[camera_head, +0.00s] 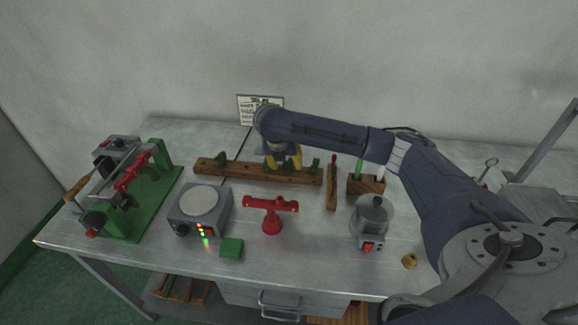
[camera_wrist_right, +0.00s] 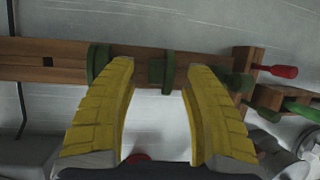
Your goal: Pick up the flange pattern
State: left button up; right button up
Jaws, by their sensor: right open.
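A wooden rack (camera_head: 250,173) stands at the back middle of the table, with green wax patterns on it. One green pattern (camera_head: 221,159) is near its left end, another (camera_head: 315,166) near its right end. I cannot tell for sure which is the flange pattern. My right gripper (camera_head: 283,161) is over the right half of the rack, yellow fingers pointing down and open. In the right wrist view, a green pattern (camera_wrist_right: 162,73) shows between the open fingertips; contact cannot be told. Another green pattern (camera_wrist_right: 98,62) is just left of the left finger. My left gripper is out of view.
A red stand (camera_head: 271,213), a grey hot plate (camera_head: 200,208) and a green block (camera_head: 231,248) are in front of the rack. A green-based press (camera_head: 140,205) is at left. A metal pot (camera_head: 372,215) and wooden tool holder (camera_head: 366,184) are at right.

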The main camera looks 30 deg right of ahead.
jog(key=shift+x, duration=1.2)
jog(key=c, duration=1.1)
